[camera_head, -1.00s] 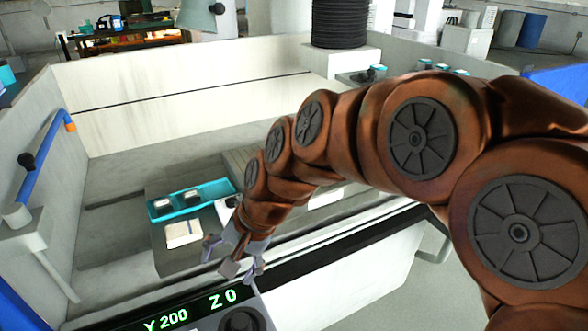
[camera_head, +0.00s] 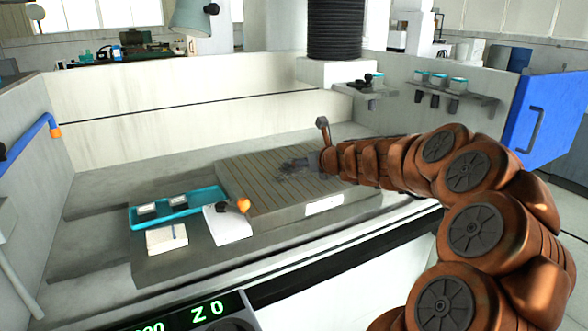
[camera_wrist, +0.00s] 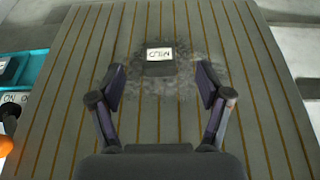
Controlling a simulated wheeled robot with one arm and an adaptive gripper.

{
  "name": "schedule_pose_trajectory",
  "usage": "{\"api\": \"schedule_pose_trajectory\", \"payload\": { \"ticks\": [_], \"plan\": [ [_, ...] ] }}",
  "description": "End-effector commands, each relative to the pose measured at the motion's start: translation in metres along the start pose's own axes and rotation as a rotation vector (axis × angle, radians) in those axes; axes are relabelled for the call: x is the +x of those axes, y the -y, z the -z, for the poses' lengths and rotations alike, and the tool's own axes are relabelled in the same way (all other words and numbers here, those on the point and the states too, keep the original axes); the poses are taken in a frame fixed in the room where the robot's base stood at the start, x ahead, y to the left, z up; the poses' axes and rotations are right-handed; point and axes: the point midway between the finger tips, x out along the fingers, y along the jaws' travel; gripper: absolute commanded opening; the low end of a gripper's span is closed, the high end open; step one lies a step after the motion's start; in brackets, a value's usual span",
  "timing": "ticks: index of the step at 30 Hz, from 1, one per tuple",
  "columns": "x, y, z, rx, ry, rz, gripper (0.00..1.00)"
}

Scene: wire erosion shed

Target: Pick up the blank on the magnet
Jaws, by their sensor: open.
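The magnet (camera_wrist: 65,110) is a grey plate with thin brown stripes; it also shows in the head view (camera_head: 250,185). The blank is a small dark block (camera_wrist: 158,69) with a white lettered label, lying on a dark smudged patch of the magnet. My gripper (camera_wrist: 160,78) is open in the wrist view, its two fingers spread to the left and right of the blank's line. The blank appears just past the fingertips, roughly centred between them, with nothing held. In the head view, my arm's end is over the right part of the magnet, and the blank is hard to make out there.
Left of the magnet are a turquoise tray (camera_head: 196,203) with small labelled pieces, a notepad (camera_head: 166,239), and a white sheet (camera_head: 229,229) bearing an orange-ended tool (camera_head: 243,205). Pale tank walls surround this area. A blue door (camera_head: 545,122) stands at right.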

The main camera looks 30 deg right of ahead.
Motion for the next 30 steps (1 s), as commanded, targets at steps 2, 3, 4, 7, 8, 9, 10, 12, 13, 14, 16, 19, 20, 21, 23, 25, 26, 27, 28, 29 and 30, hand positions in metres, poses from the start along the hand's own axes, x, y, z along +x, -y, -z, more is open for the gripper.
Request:
{"api": "schedule_pose_trajectory", "payload": {
  "ticks": [2, 3, 4, 7, 8, 9, 10, 12, 13, 14, 16, 19, 20, 21, 23, 25, 26, 27, 28, 29, 30],
  "plan": [
    [0.007, -0.001, 0.002, -0.001, -0.002, -0.001, 0.77],
    [0.009, -0.001, 0.003, -0.001, -0.002, -0.002, 0.77],
    [0.012, -0.001, 0.004, -0.001, -0.002, -0.002, 0.77],
    [0.024, -0.001, 0.008, -0.002, -0.002, -0.002, 0.77],
    [0.028, -0.002, 0.009, -0.003, -0.001, -0.002, 0.77],
    [0.034, -0.001, 0.01, -0.003, 0.0, -0.001, 0.77],
    [0.038, -0.001, 0.011, -0.003, 0.001, 0.0, 0.77],
    [0.045, -0.001, 0.009, -0.004, 0.001, 0.0, 0.77],
    [0.048, -0.001, 0.009, -0.003, 0.0, 0.0, 0.77],
    [0.05, -0.001, 0.01, -0.003, -0.001, 0.0, 0.77],
    [0.055, -0.001, 0.01, -0.003, -0.002, -0.001, 0.77],
    [0.058, -0.002, 0.01, -0.003, -0.002, -0.002, 0.77],
    [0.058, -0.002, 0.009, -0.003, -0.002, -0.002, 0.77],
    [0.058, -0.002, 0.009, -0.003, -0.001, -0.002, 0.77],
    [0.058, -0.002, 0.009, -0.004, -0.001, -0.002, 0.77],
    [0.058, -0.002, 0.009, -0.004, -0.001, -0.002, 0.77],
    [0.058, -0.002, 0.009, -0.004, -0.001, -0.002, 0.75],
    [0.057, -0.001, 0.009, -0.004, -0.001, -0.002, 0.71],
    [0.057, -0.001, 0.009, -0.004, -0.001, -0.002, 0.68],
    [0.057, -0.001, 0.009, -0.004, -0.001, -0.002, 0.65],
    [0.057, -0.001, 0.009, -0.004, -0.001, -0.001, 0.6]
  ]
}}
